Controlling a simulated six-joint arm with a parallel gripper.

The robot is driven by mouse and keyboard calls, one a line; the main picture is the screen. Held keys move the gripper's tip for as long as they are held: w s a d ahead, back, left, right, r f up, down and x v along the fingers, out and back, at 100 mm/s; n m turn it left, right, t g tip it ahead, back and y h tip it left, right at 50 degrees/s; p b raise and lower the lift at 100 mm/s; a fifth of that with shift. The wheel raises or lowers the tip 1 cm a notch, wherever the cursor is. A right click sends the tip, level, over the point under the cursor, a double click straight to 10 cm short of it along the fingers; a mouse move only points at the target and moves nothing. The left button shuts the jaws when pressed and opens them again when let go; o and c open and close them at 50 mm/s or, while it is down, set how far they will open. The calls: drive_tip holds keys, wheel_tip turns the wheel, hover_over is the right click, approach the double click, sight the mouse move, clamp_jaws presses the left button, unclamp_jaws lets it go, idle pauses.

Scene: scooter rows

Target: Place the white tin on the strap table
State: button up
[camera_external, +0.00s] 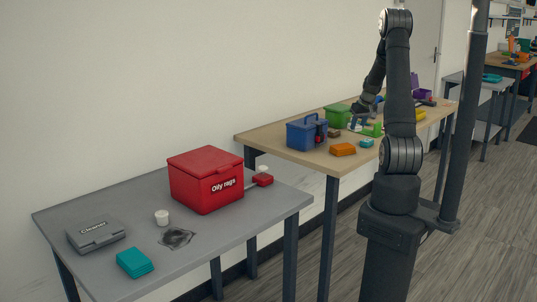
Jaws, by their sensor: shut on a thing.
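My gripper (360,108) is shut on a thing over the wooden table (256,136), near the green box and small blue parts. It is small and dark here, and I cannot make out what it holds. A small white round container (161,217) stands upright on the grey table (215,245) at the left, in front of the red box. I cannot tell whether it is the white tin. Another small white item (263,169) shows by a red piece right of the red box. No table is visibly marked as the strap table.
The grey table also holds a red "Oily rags" box (205,180), a grey "Cleaner" case (95,233), teal cloths (134,263) and a dark flat patch (176,238). On the wooden table are a blue caddy (303,134), green box (337,116) and orange block (343,149).

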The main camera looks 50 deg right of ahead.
sight(354, 131)
drive_tip(key=shift+w+a+f, duration=0.15)
drive_tip(key=shift+w+f, duration=0.2)
drive_tip(key=shift+w, duration=0.15)
drive_tip(key=shift+w+a+f, duration=0.15)
drive_tip(key=shift+w+f, duration=0.2)
drive_tip(key=shift+w, duration=0.15)
drive_tip(key=shift+f, duration=1.9)
drive_tip(key=shift+f, duration=0.15)
drive_tip(key=o, duration=1)
drive_tip(key=v, duration=1.2)
drive_tip(key=shift+r, duration=0.2)
drive_tip(key=shift+f, duration=0.1)
